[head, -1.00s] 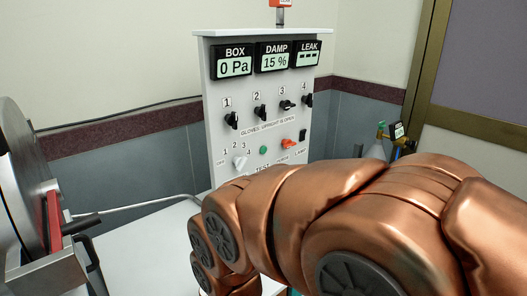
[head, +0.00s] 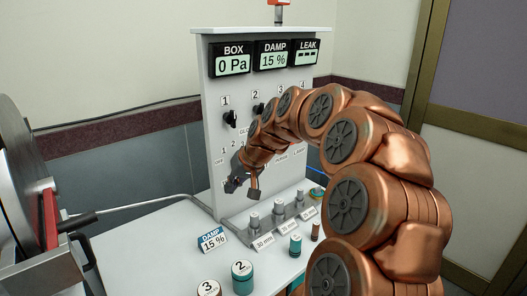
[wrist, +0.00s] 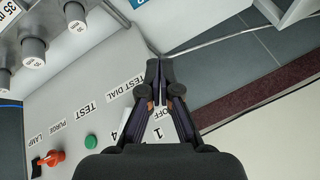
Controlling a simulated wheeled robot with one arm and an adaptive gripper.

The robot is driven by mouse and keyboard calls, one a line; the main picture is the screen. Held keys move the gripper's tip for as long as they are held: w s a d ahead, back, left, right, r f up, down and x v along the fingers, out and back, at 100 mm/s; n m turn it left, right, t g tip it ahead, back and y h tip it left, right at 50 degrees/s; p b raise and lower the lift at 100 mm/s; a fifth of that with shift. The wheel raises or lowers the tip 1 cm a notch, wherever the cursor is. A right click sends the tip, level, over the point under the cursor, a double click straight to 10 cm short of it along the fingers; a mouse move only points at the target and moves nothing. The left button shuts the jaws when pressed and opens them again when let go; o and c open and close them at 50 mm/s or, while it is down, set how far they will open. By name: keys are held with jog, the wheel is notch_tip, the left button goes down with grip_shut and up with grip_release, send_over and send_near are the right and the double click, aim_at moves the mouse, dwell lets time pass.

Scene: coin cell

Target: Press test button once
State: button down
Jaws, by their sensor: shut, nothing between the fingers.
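The green test button (wrist: 91,142) sits on the white panel (wrist: 55,125) next to the TEST label (wrist: 87,108), seen in the wrist view. It is left of my gripper's fingers and not touched. In the head view my arm hides the button. In the head view my gripper (head: 243,190) is in front of the lower left of the panel (head: 216,120). The displays read BOX 0 Pa (head: 233,64), DAMP 15 % (head: 273,55) and LEAK dashes (head: 305,53).
An orange-red switch (wrist: 52,157) sits beyond the button. Metal posts with mm labels (head: 253,221) stand below the panel. A red-framed round door (head: 50,225) is at left.

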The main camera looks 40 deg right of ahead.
jog(key=d+m+t+h, duration=0.2)
jog(key=d+m+h, duration=0.1)
jog(key=d, duration=1.9)
jog(key=shift+s+d+f+m, duration=0.15)
jog(key=shift+d+f+m, duration=0.1)
jog(key=shift+m, duration=0.25)
jog(key=w+p, duration=0.3)
jog(key=w, duration=0.6)
jog(key=shift+p, duration=0.4)
jog(key=shift+w, duration=0.15)
jog(key=shift+w, duration=0.2)
